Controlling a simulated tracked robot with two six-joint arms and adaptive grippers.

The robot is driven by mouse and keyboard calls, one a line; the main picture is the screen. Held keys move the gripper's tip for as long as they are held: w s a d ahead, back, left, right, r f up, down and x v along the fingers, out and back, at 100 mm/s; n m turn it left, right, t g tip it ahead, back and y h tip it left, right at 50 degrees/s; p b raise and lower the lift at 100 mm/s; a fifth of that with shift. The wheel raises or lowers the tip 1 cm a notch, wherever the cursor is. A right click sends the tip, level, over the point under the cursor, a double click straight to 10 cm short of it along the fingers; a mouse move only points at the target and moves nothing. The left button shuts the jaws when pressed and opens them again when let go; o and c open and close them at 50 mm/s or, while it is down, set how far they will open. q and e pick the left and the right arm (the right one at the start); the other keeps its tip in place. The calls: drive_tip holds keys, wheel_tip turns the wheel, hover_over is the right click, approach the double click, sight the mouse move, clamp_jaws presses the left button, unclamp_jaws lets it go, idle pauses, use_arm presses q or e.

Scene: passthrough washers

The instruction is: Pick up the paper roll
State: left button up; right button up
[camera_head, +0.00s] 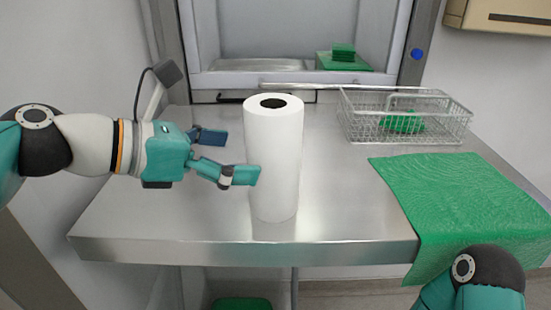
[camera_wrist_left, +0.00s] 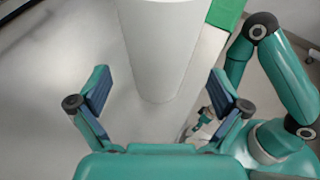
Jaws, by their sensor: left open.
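The white paper roll (camera_head: 274,160) stands upright on the steel table, left of the table's middle, with a dark core hole at its top. My left gripper (camera_head: 228,157) is open and empty at the roll's left side, with its fingers pointing at it. One fingertip overlaps the roll's near left edge in the head view; the other is farther back. In the left wrist view the roll (camera_wrist_left: 165,45) stands ahead, between the lines of the two open fingers (camera_wrist_left: 160,90), with no clear contact. My right arm shows at the lower right, but its gripper cannot be made out in the head view.
A wire basket (camera_head: 405,118) with a green cloth (camera_head: 402,123) stands at the back right. A green mat (camera_head: 460,200) hangs over the table's (camera_head: 240,250) right front edge. Behind is a passthrough hatch (camera_head: 270,65) with green folded items (camera_head: 343,52) inside.

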sight(273, 158)
use_arm(q)
drive_tip(key=shift+x, duration=3.5)
drive_tip(key=shift+a, duration=0.1)
drive_tip(key=c, duration=1.1)
drive_tip(key=shift+c, duration=0.7)
drive_tip(key=shift+r, duration=0.2)
